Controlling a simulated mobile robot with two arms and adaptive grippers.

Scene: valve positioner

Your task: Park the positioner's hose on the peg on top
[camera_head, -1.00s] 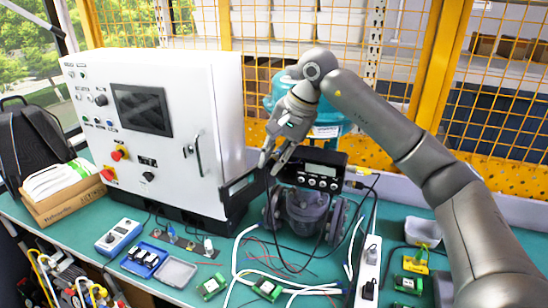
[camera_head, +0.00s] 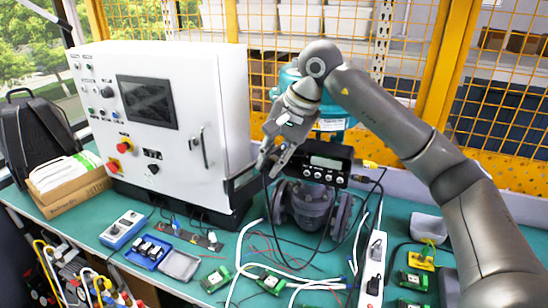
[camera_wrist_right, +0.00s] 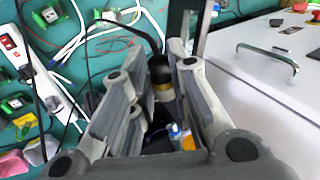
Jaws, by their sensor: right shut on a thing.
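The positioner (camera_head: 328,158) is a black box with a small display and round buttons, mounted on a grey flanged valve (camera_head: 308,205). My right gripper (camera_head: 269,166) is at its upper left end. In the right wrist view, my right gripper (camera_wrist_right: 152,82) is shut on a black hose end with a brass-coloured fitting (camera_wrist_right: 162,88). The black hose (camera_head: 267,205) hangs from the fingers and loops down in front of the valve; it also shows in the wrist view (camera_wrist_right: 128,30). I cannot make out the peg on top. My left gripper is not in view.
A white control cabinet (camera_head: 205,85) with a handle stands close on the left of the gripper. A teal actuator (camera_head: 335,105) is behind the positioner. White cables (camera_head: 240,265), green boards (camera_head: 271,283) and a power strip (camera_head: 372,268) lie on the bench in front.

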